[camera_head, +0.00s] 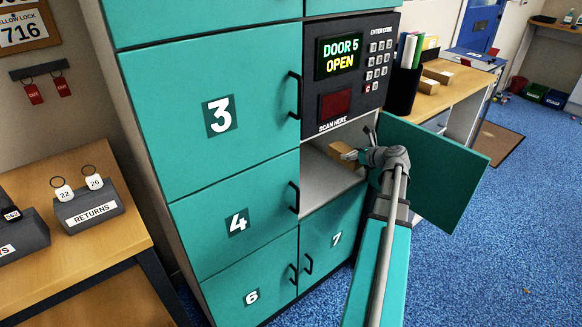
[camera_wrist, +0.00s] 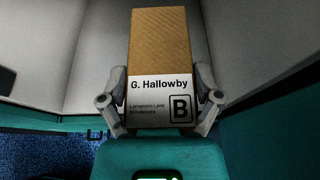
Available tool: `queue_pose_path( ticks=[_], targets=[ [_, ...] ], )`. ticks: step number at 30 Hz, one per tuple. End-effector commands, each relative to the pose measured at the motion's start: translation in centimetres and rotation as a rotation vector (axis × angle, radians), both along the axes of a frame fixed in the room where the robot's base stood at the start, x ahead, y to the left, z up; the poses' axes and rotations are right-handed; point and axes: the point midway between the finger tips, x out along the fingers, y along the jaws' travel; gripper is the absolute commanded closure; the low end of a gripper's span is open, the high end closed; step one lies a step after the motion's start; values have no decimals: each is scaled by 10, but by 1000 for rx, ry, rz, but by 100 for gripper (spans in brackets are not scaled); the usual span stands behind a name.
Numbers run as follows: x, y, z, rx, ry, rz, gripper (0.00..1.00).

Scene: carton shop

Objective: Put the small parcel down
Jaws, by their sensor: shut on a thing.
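The small parcel (camera_wrist: 160,45) is a brown box with a white label reading "G. Hallowby" and a large B. My gripper (camera_wrist: 160,100) is shut on it, one finger on each side. In the head view, the parcel (camera_head: 341,158) and my gripper (camera_head: 352,157) are inside the open locker compartment (camera_head: 318,185), below the control panel. The parcel's underside is hidden, so I cannot tell whether it touches the compartment floor.
The open teal door (camera_head: 440,175) stands to the right of my arm. The panel (camera_head: 350,72) reads "DOOR 5 OPEN". Closed doors 3 (camera_head: 180,150), 4 (camera_head: 265,235), 6 (camera_head: 225,285) and 7 (camera_head: 350,225) surround the compartment. A desk (camera_head: 440,97) with parcels stands behind.

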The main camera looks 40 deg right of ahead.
Motion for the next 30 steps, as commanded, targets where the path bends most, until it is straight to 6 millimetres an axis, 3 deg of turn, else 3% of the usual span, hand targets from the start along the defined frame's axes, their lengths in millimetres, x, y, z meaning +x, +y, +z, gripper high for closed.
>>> queue_pose_path(
  ticks=[19, 30],
  targets=[
    [11, 8, -4, 1, 0, 12, 76],
    [59, 32, -30, -1, 0, 14, 76]
  ],
)
